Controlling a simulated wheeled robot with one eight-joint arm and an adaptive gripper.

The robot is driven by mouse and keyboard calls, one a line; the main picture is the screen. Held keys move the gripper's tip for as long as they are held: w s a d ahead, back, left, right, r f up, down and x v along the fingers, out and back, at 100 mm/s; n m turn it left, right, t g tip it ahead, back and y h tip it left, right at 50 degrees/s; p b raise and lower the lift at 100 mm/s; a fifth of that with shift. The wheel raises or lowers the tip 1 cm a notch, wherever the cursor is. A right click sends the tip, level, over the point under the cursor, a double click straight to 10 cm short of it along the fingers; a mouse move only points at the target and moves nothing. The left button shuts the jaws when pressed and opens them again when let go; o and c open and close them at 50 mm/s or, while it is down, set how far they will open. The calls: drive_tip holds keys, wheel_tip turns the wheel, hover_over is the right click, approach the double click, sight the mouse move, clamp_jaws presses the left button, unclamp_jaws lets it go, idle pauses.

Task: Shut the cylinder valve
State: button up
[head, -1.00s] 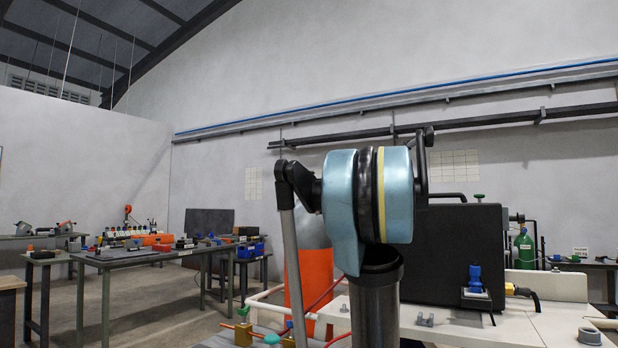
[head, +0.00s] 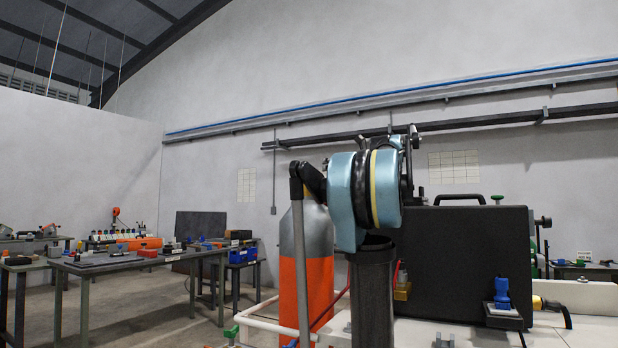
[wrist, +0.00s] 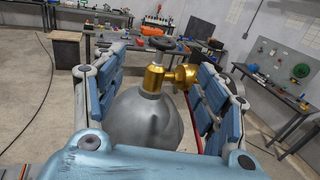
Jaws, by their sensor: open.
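The gas cylinder (head: 319,270) has an orange body and a grey shoulder. In the head view it stands partly behind my arm, and its valve is hidden there. The wrist view shows its grey shoulder (wrist: 145,120) with the brass cylinder valve (wrist: 153,80) on top and a brass fitting to the right. A dark handwheel (wrist: 166,44) caps the valve. My gripper (wrist: 163,60) is open, with one blue-padded finger on each side of the valve. I see no finger touching the handwheel. The gripper is not clearly visible in the head view.
A black case (head: 465,260) with a green knob stands on a pale bench at right. A white rail (head: 262,308) runs low around the cylinder. A work table (head: 130,264) with tools stands behind at left. A pegboard (wrist: 285,65) hangs at right in the wrist view.

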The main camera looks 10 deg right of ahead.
sight(306, 170)
drive_tip(key=x, duration=1.7)
drive_tip(key=shift+w+d, duration=0.2)
drive_tip(key=shift+w, duration=0.05)
drive_tip(key=c, duration=1.1)
